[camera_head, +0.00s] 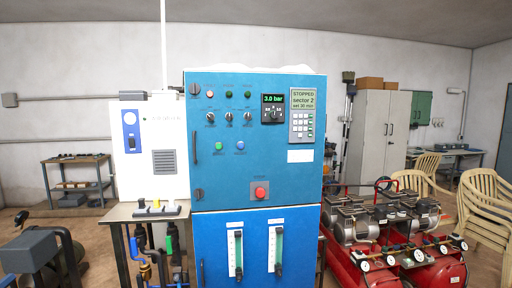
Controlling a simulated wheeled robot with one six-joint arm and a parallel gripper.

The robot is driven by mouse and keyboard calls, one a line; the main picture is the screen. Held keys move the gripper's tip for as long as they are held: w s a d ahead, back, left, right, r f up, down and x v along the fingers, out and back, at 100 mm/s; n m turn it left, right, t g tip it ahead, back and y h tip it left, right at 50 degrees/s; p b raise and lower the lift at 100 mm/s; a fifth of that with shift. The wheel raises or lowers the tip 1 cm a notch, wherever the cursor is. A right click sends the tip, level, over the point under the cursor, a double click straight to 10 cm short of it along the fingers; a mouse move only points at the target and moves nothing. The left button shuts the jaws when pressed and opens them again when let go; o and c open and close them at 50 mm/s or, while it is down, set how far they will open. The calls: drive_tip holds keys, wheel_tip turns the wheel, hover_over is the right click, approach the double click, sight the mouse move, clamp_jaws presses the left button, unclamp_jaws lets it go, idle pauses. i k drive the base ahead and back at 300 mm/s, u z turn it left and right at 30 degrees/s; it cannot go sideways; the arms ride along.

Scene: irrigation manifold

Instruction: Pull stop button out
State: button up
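The red stop button (260,193) is a round mushroom head on a pale square plate, low on the upper door of the blue control cabinet (225,180). From this straight-on view I cannot tell whether it is pushed in or out. The display panel (302,114) at the cabinet's upper right reads "STOPPED sector 2". A small screen (273,108) beside it reads 3.0 bar. My gripper is not in view.
A small table (150,212) with pipes and valves beneath stands left of the cabinet. Red compressors (380,240) stand close on the right. Stacked chairs (485,205) are at far right. Nothing visible blocks the cabinet front.

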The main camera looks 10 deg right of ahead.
sight(260, 192)
drive_tip(key=k, duration=0.6)
drive_tip(key=u, duration=0.9)
drive_tip(key=i, duration=1.3)
drive_tip(key=z, duration=0.25)
